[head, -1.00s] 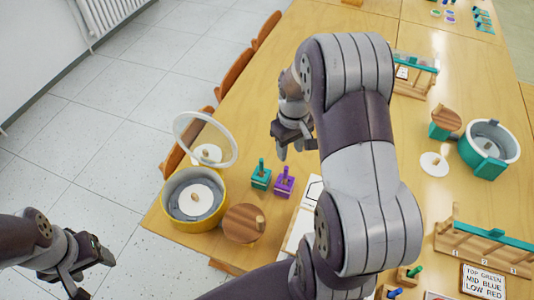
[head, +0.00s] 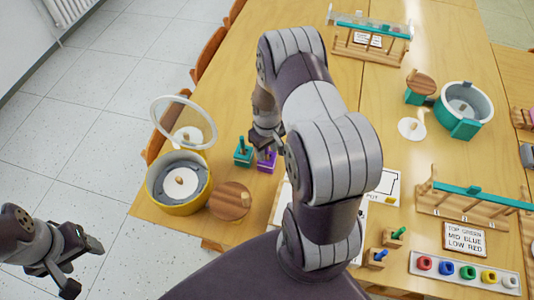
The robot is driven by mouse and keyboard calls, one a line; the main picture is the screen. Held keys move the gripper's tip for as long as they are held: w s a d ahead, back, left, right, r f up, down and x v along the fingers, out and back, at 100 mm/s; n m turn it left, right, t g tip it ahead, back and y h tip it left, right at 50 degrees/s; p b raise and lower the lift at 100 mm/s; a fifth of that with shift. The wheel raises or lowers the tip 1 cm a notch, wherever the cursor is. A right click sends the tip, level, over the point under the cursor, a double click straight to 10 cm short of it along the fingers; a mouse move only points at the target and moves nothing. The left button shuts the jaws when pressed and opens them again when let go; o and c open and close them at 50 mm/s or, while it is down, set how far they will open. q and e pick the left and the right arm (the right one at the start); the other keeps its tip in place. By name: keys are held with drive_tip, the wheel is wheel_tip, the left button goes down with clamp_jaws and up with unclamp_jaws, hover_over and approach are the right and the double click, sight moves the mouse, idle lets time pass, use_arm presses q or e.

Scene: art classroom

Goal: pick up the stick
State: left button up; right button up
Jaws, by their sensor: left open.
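Several stick-like things show, and I cannot tell which one is meant. A teal stick (head: 480,193) lies along a wooden rack (head: 440,204) at the right. A green peg (head: 399,233) and a blue peg (head: 380,255) stand in small wooden blocks. A teal block with a peg (head: 243,155) stands beside a purple block with a peg (head: 267,164). My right gripper (head: 265,148) is at the purple block in the picture, partly hidden by my arm; its jaw state and any contact are unclear. My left gripper (head: 84,267) is open and empty over the floor at lower left.
A yellow pot (head: 180,206) with a raised clear lid and a round wooden board (head: 231,201) stand at the table's left edge. A teal pot (head: 462,128), a label card (head: 465,238) and a tray of colored rings (head: 455,287) are at right.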

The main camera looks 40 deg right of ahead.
clamp_jaws()
